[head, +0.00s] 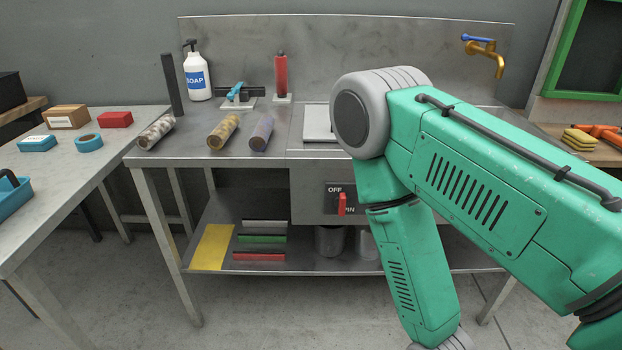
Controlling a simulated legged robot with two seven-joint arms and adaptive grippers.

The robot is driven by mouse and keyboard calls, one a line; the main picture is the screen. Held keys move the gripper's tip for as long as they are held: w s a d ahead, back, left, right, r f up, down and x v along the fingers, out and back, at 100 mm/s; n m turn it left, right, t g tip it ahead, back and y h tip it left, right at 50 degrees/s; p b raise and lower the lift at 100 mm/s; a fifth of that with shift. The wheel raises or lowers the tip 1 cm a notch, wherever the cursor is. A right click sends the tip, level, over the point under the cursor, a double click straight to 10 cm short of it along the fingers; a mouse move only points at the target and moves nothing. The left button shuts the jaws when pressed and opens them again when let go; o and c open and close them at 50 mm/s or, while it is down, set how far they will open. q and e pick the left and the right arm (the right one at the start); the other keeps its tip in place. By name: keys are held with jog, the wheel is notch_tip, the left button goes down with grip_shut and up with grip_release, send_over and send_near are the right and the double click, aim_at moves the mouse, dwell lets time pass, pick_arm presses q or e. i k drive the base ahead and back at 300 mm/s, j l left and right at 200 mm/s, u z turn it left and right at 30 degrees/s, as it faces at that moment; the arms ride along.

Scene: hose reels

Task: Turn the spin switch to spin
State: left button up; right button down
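The spin switch is a small red lever (342,205) on a dark plate (331,199) at the front of the metal bench. It stands about upright. The word OFF shows above it, and the letters PIN show to its lower right. The plate's right side is hidden behind my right arm. That arm comes in from the right, bends in front of the bench and runs down out of the bottom edge. Its gripper is out of frame. My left arm and gripper are not in view.
The bench top (185,160) holds a soap bottle (198,75), a red cylinder (281,76) and several rolls. A lower shelf (300,262) carries flat pieces and a pot. A side table (60,190) stands left. Floor in front is clear.

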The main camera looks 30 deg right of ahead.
aim_at(341, 201)
jog(key=z, duration=1.05)
